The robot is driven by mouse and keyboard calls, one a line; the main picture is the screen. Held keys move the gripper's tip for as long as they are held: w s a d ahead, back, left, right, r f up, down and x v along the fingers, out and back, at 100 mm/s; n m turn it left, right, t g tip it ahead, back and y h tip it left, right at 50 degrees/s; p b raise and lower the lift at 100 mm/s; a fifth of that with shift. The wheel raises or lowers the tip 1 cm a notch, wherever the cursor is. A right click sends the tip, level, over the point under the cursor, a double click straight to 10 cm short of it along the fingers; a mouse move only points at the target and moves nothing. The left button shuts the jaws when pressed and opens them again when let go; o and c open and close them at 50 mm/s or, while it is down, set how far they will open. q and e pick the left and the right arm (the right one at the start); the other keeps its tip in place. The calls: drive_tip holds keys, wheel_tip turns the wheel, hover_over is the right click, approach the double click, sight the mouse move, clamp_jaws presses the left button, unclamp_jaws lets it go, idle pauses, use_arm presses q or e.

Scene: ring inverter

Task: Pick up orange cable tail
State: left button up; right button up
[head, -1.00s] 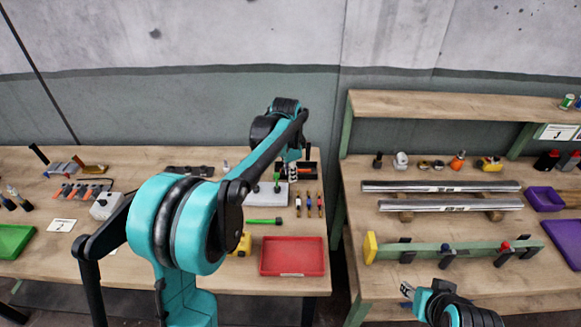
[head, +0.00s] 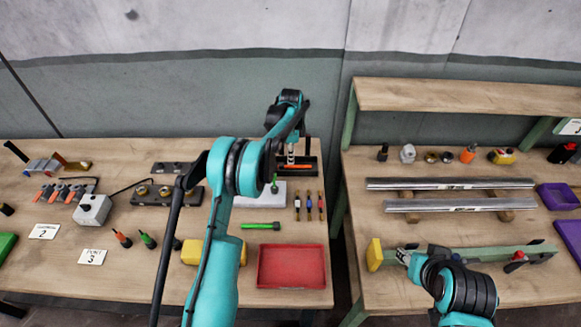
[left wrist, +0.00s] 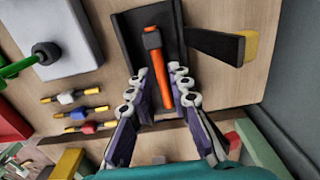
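The orange cable tail (left wrist: 160,75), an orange rod with a black block on it, lies in a black open tray (left wrist: 128,35) in the left wrist view. In the head view its orange part (head: 297,166) shows small at the back right of the left table. My left gripper (left wrist: 158,95) is open, its two fingers on either side of the orange rod with gaps between. In the head view the left gripper (head: 291,155) is above the tray. My right gripper (head: 403,256) is by the green beam on the right table; its fingers are too small to judge.
A light grey block with a knob (left wrist: 45,50) and several small coloured parts (left wrist: 82,112) lie beside the tray. A red tray (head: 291,266) and a green tool (head: 261,226) are nearer. A green beam with a yellow end (head: 375,254) lies on the right table.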

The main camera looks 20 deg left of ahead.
sight(295, 166)
use_arm(q)
wheel_tip(295, 166, down, 4)
drive_tip(key=shift+r+b, duration=0.1)
drive_tip(key=shift+b, duration=0.3)
drive_tip(key=shift+s+r, duration=0.1)
clamp_jaws()
use_arm(e)
drive_tip(key=shift+f, duration=0.5)
